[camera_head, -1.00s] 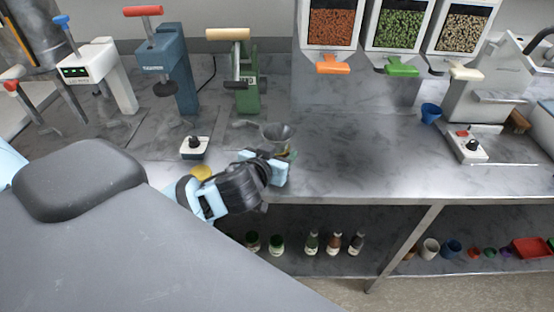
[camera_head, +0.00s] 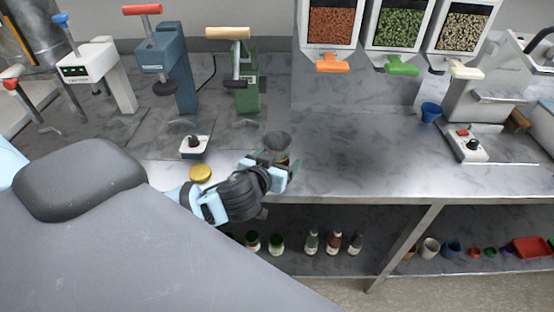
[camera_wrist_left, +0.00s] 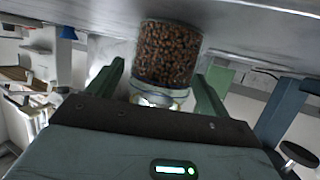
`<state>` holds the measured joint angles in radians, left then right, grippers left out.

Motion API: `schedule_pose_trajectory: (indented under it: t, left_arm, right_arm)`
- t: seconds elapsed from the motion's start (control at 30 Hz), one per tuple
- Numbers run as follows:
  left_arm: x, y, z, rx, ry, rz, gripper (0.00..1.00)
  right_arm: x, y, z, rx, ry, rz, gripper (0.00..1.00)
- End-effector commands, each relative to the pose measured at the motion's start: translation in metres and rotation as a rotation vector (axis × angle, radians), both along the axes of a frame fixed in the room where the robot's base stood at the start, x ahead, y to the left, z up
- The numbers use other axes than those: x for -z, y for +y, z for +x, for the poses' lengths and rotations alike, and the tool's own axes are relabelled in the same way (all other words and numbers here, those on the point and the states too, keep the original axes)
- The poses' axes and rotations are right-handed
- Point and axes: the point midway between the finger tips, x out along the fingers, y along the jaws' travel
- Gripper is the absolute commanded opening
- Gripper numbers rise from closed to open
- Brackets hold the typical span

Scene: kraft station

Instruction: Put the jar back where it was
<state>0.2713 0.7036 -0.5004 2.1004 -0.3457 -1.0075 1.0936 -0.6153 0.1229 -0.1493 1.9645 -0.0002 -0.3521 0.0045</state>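A clear glass jar (camera_wrist_left: 168,55) filled with brown pellets stands in the left wrist view, which shows the counter at the top. My left gripper (camera_head: 279,169) is at the front of the counter, its two green fingers spread on either side of the jar. In the left wrist view a gap shows between the jar and each finger of the gripper (camera_wrist_left: 160,88). In the head view the jar's brown contents are mostly hidden behind the fingers, below a dark grey round-mouthed piece (camera_head: 277,141). My right gripper is not in view.
A gold lid (camera_head: 201,174) lies left of my left gripper. A small box with a black knob (camera_head: 194,146) stands behind it. Blue (camera_head: 174,75) and green (camera_head: 244,85) presses stand at the back. The counter to the right (camera_head: 350,150) is clear. Several bottles stand on the shelf below.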

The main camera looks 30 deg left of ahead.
Motion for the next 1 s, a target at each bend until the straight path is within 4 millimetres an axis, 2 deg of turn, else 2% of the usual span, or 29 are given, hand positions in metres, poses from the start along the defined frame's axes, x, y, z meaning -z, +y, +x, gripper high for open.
schedule_pose_trajectory:
  t: [0.23,0.33,0.8,1.0]
  left_arm:
    - [-0.005,0.0,0.0,0.0,-0.003,0.001,0.8]
    - [-0.006,-0.002,-0.008,0.002,0.0,-0.001,0.8]
    - [-0.034,-0.014,-0.086,0.001,0.003,-0.002,0.8]
    - [-0.041,-0.017,-0.106,0.0,0.003,0.0,0.8]
  right_arm:
    - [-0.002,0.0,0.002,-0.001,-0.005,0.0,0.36]
    - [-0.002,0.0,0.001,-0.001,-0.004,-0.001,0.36]
    - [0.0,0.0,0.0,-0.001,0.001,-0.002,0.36]
    - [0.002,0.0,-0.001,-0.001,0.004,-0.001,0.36]
